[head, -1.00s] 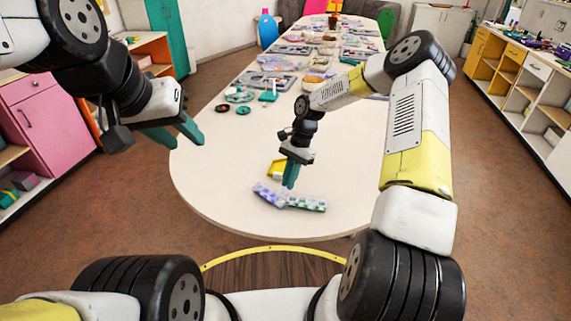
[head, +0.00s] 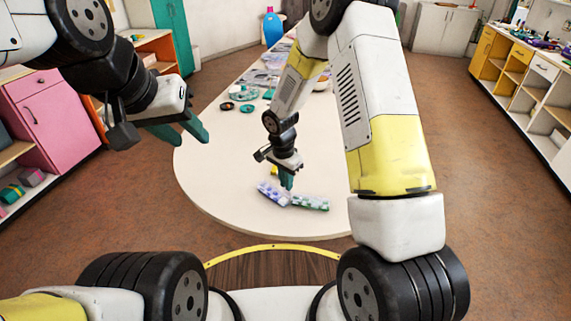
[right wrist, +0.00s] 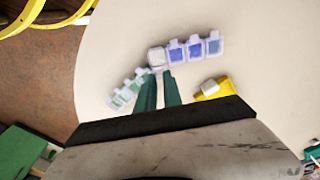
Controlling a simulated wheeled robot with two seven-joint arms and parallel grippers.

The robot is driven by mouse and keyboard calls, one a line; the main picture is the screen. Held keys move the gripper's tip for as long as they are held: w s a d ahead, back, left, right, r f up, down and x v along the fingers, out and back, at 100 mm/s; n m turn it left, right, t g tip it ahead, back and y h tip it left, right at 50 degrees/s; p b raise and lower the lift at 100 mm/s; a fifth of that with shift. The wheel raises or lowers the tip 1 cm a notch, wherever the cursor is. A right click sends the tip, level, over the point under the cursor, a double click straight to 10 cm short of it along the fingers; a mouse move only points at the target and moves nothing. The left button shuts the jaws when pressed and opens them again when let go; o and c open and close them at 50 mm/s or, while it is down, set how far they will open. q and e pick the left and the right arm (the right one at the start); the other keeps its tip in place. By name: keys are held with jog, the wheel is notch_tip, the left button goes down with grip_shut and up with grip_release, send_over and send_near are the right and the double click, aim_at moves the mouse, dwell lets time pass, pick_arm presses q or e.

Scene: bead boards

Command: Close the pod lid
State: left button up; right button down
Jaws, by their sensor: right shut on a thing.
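A bent strip of small bead pods lies near the table's front edge. Its blue-purple part (head: 272,193) and green part (head: 312,203) meet at an angle. The right wrist view shows the blue pods (right wrist: 195,48), the green pods (right wrist: 127,90) and a pale pod (right wrist: 157,57) near the bend. My right gripper (head: 287,187) points down at the bend, its fingers (right wrist: 159,74) close together and shut on a pale piece of the strip. Which part they grip is too small to tell. My left gripper (head: 192,138) is open and empty, above the table's left edge.
A yellow object (right wrist: 213,88) lies on the table (head: 225,175) beside my right fingers. Dark and teal round pieces (head: 247,108) and trays stand farther back. The table around the strip is mostly clear. A pink cabinet (head: 45,115) stands at the left.

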jog(key=shift+s+a+t+h, duration=0.3)
jog(key=shift+t+h, duration=0.1)
jog(key=shift+h, duration=0.1)
jog(key=shift+f, duration=0.1)
dwell(0.3)
jog(key=c, duration=1.5)
grip_release()
jog(key=shift+o, duration=0.2)
jog(key=v, duration=0.7)
jog(key=shift+s+r, duration=0.15)
jog(key=shift+r, duration=0.25)
